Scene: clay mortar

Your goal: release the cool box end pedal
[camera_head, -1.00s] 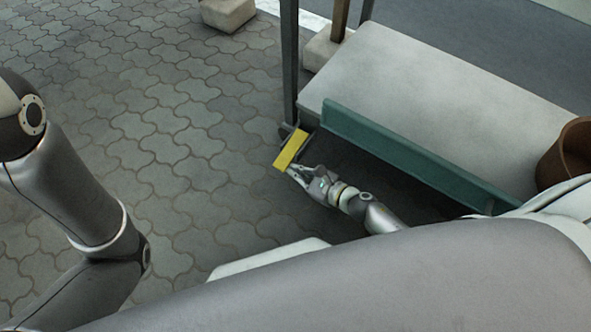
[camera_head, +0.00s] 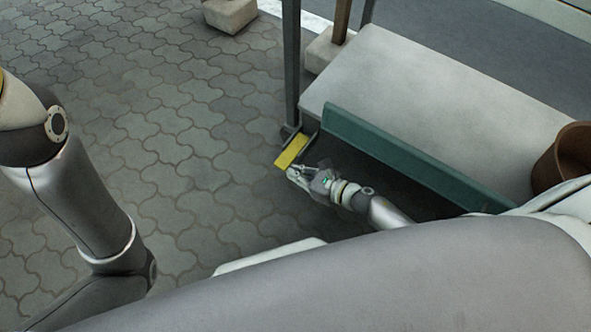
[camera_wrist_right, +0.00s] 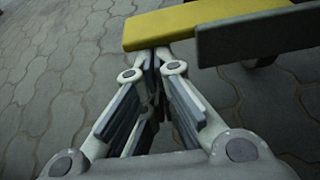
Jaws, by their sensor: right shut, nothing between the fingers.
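The yellow pedal (camera_head: 292,151) sits low at the near left corner of the white cool box (camera_head: 420,85), beside a dark post. It also shows in the right wrist view (camera_wrist_right: 200,20), at the top, with a grey bar partly in front of it. My right gripper (camera_head: 292,172) is shut and empty at the pedal's near end. In the wrist view its fingertips (camera_wrist_right: 157,52) meet right at the pedal's lower edge; I cannot tell whether they touch it. My left arm (camera_head: 85,200) shows at the left, but its gripper is out of view.
A green rail (camera_head: 400,155) runs along the near side of the cool box. A brown pot (camera_head: 563,160) stands at the right. A dark post (camera_head: 291,65) rises beside the pedal, and a stone block (camera_head: 230,14) lies at the back. The paving to the left is clear.

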